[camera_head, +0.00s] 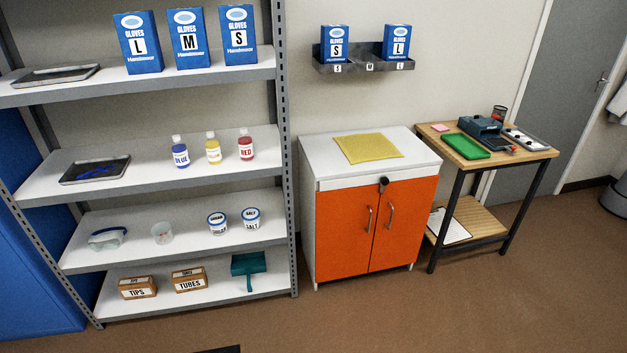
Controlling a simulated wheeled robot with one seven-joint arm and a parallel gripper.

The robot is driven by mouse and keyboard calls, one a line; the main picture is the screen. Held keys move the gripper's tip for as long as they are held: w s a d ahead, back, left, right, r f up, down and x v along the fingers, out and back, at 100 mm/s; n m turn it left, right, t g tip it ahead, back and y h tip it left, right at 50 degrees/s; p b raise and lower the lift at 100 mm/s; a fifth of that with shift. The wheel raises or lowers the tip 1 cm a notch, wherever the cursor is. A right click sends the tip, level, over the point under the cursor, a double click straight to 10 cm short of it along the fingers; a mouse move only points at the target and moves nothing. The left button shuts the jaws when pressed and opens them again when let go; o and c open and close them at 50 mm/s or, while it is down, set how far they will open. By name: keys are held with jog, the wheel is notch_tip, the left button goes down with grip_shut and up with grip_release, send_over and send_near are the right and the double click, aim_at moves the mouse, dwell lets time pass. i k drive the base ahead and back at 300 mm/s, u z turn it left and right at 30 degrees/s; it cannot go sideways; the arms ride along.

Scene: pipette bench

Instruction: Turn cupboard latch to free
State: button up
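The cupboard (340,240) is a low white unit with two orange doors, standing right of the shelf rack. Both doors look closed. The latch (383,182) is a small dark knob-like piece at the top of the seam between the doors. It is too small for me to tell which way it is turned. Two curved metal handles, the left one (369,219) and the right one (391,215), sit below it on either side of the seam. My gripper is not in this view.
A shelf rack (190,190) with glove boxes, bottles, tubs and trays stands on the left. A wooden side table (541,154) with a green tray (467,146) stands right of the cupboard. A yellow cloth (368,149) lies on the cupboard top. The brown floor (480,310) in front is clear.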

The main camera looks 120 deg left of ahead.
aim_at(385, 182)
jog(key=u, duration=2.8)
jog(key=i, duration=2.75)
jog(key=u, duration=3.4)
